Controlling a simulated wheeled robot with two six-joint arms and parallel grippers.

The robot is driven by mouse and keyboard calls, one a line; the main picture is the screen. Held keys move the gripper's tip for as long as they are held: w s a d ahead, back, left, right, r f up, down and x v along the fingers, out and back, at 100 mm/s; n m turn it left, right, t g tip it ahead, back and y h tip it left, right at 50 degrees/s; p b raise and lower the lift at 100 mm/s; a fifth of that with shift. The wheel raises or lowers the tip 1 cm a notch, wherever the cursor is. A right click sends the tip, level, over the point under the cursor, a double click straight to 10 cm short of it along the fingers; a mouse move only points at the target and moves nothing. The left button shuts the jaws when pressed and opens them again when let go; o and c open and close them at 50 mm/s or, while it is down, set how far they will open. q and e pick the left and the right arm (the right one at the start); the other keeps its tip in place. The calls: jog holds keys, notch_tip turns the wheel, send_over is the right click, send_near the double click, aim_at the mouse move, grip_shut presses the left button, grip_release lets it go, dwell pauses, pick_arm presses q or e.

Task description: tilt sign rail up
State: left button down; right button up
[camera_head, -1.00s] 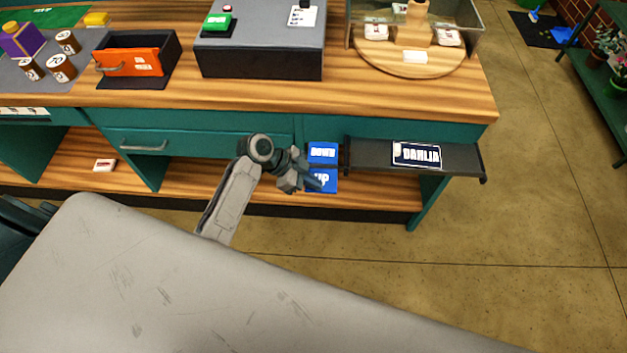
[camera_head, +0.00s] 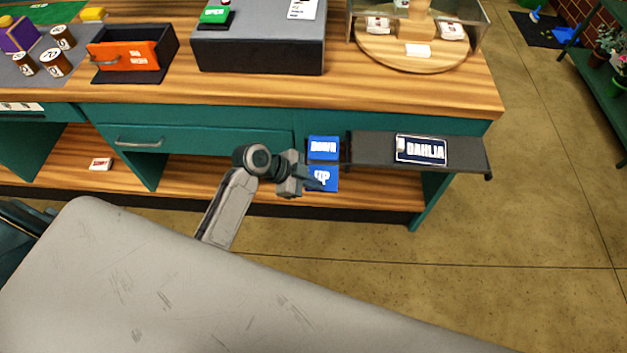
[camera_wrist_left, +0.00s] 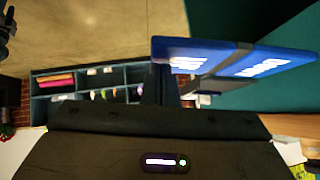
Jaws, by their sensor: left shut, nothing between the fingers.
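The dark sign rail (camera_head: 372,151) juts from the right part of the teal cabinet front and carries a navy sign reading DAHLIA (camera_head: 421,150). Left of the rail are a blue DOWN plate (camera_head: 323,147) and, below it, a blue UP plate (camera_head: 328,177). My left gripper (camera_head: 316,183) is shut and empty, in front of the UP plate and partly covering it. Whether it touches the plate I cannot tell. In the left wrist view two blue plates (camera_wrist_left: 188,48) show close by, with a dark bar between them. My right gripper is not in view.
The wooden counter (camera_head: 420,98) above holds a grey box (camera_head: 258,50), an orange-fronted drawer (camera_head: 124,55) and a round wooden stand (camera_head: 385,58). A teal drawer (camera_head: 200,138) is left of the plates.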

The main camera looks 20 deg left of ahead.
aim_at(313, 190)
pick_arm(q)
jog(key=shift+s+f+m+t+y+b, duration=0.25)
jog(key=shift+f+t+b, duration=0.4)
jog(key=shift+b, duration=0.65)
jog(key=shift+w+f+m+t+y+b, duration=0.1)
jog(key=shift+f+m+t+b, duration=0.45)
jog(key=shift+b, duration=0.75)
jog(key=shift+f+b, duration=0.4)
jog(key=shift+b, duration=0.3)
jog(key=shift+f+t+b, duration=0.1)
jog(key=shift+t+b, duration=0.3)
jog(key=shift+b, duration=0.2)
jog(key=shift+t+b, duration=0.3)
jog(key=shift+b, duration=0.15)
jog(key=shift+f, duration=0.1)
